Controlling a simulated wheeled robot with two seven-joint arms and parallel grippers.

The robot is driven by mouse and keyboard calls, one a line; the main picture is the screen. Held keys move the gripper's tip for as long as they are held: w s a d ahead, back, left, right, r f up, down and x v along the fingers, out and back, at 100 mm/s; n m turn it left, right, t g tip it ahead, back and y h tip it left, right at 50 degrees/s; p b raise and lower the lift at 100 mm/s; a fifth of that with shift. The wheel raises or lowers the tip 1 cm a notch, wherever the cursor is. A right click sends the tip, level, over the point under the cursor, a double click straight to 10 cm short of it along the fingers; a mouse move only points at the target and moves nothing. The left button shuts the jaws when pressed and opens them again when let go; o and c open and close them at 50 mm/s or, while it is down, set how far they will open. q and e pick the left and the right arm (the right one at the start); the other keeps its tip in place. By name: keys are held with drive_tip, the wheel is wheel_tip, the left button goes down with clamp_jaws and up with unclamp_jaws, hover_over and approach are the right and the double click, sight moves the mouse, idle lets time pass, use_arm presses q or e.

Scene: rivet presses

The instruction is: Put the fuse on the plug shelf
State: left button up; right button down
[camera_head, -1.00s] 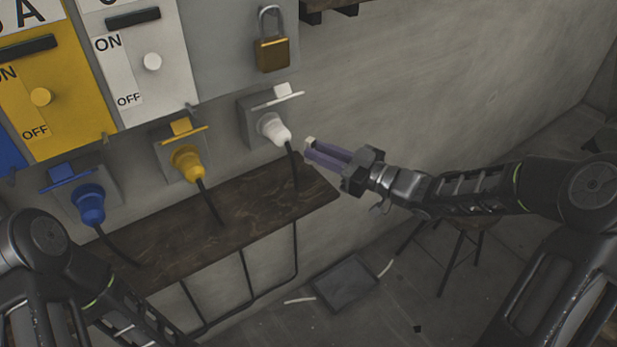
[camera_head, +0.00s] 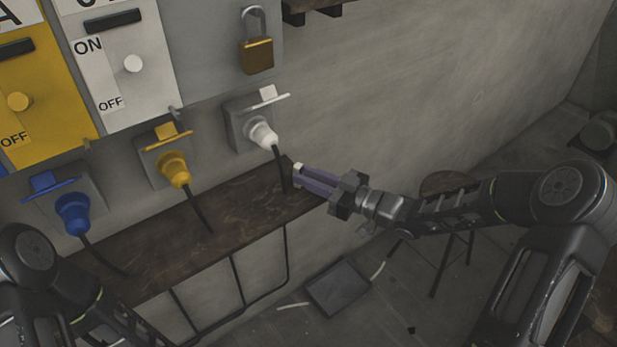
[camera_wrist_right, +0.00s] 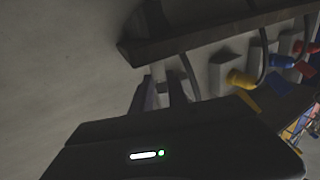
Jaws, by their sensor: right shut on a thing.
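The plug shelf (camera_head: 165,248) is a dark brown wooden board along the wall below the plugs. My right gripper (camera_head: 308,179) is at the shelf's right end, just beside or over it; I cannot tell if it touches. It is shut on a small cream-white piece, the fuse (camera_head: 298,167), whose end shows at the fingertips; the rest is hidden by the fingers.
Blue (camera_head: 72,212), yellow (camera_head: 174,168) and white (camera_head: 262,134) plugs sit in wall sockets, with black cables hanging over the shelf. A padlock (camera_head: 257,56) hangs above. A stool (camera_head: 448,184) and a flat dark panel (camera_head: 338,286) are at the lower right.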

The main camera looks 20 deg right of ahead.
drive_tip(key=shift+f, duration=0.3)
drive_tip(key=c, duration=1.3)
unclamp_jaws()
drive_tip(key=shift+r, duration=0.1)
drive_tip(key=shift+r, duration=0.1)
drive_tip(key=shift+r, duration=0.25)
drive_tip(key=v, duration=1.2)
drive_tip(key=shift+f, duration=0.1)
